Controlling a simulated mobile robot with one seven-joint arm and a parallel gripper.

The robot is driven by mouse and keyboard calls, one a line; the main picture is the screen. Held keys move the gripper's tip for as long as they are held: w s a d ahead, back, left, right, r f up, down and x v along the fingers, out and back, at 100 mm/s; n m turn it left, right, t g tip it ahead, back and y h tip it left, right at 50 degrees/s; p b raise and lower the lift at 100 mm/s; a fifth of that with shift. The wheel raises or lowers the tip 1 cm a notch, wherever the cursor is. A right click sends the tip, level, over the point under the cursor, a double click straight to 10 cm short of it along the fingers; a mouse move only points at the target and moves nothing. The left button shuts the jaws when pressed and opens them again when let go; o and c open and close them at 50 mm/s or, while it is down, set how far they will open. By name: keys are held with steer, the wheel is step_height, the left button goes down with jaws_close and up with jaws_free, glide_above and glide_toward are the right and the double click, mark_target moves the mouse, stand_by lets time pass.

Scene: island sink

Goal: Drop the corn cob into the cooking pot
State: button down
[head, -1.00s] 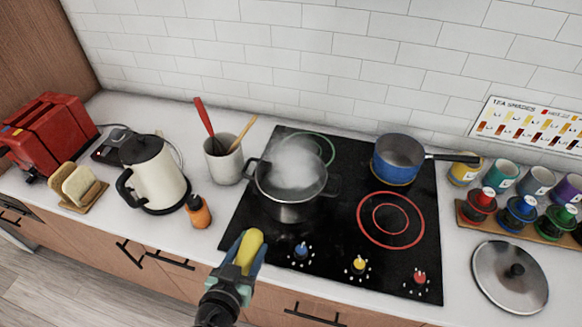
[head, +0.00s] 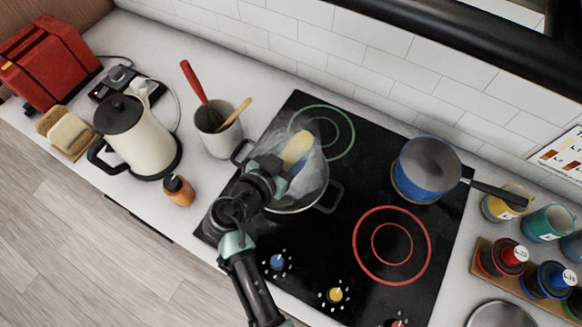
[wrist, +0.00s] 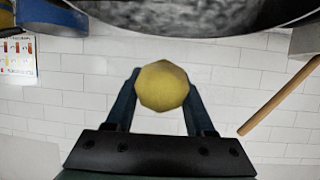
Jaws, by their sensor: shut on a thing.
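The yellow corn cob (head: 297,149) is held in my gripper (head: 286,168) over the cooking pot. The wrist view shows the cob end-on (wrist: 162,86) between the two dark blue fingers (wrist: 160,98), which are shut on it. The steel cooking pot (head: 300,207) stands on the left part of the cooktop with steam rising from it. My gripper and wrist cover the pot's left part, and steam blurs the cob and the inside of the pot. The gap between cob and pot is hard to judge.
A blue saucepan (head: 427,170) stands on the cooktop (head: 345,240) to the right. A white utensil crock (head: 218,138) with a red-handled tool stands just left of the pot. A kettle (head: 140,140) and orange bottle (head: 179,191) are farther left. The cooktop's front right is clear.

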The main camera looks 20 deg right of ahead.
steer(key=shift+s+a+f+b, duration=0.1)
steer(key=shift+a+f+b, duration=0.1)
steer(key=shift+f+b, duration=0.45)
step_height(320, 180, down, 4)
steer(key=shift+f+b, duration=0.15)
steer(key=shift+b, duration=0.95)
steer(key=shift+d, duration=0.1)
steer(key=shift+c, duration=0.9)
jaws_free()
steer(key=p+v, duration=0.2)
steer(key=v, duration=1.1)
steer(key=shift+f, duration=0.1)
